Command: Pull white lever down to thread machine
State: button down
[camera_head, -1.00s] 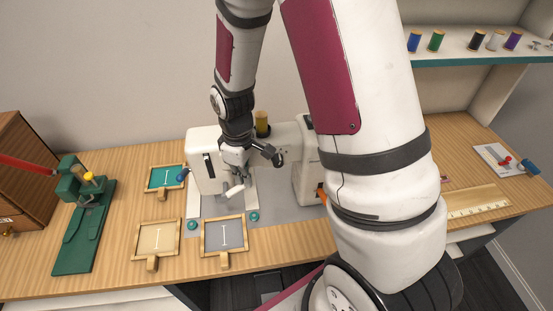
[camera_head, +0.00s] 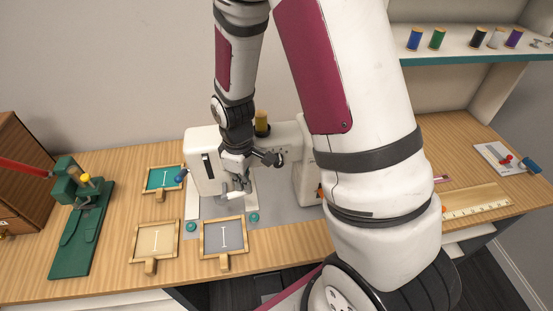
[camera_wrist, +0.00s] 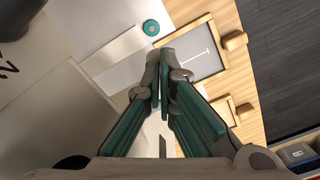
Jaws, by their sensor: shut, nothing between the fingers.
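The white sewing machine (camera_head: 205,150) stands on the bench, partly hidden behind my arm. A small white lever-like piece (camera_head: 236,195) sticks out low at its front, just below my gripper. My gripper (camera_head: 240,184) points down in front of the machine's left end. In the wrist view my gripper (camera_wrist: 160,62) has its fingertips together with nothing between them. The machine's pale body (camera_wrist: 50,105) fills the left of that view. I cannot tell whether the fingers touch the white piece.
A grey framed hoop (camera_head: 223,236) and a tan one (camera_head: 154,241) lie in front. A green press (camera_head: 80,225) stands at left. A ruler (camera_head: 475,203) lies at right.

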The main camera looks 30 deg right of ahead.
jog(key=shift+f, duration=0.15)
notch_tip(320, 180, up, 10)
jog(key=p, duration=0.4)
dwell(0.3)
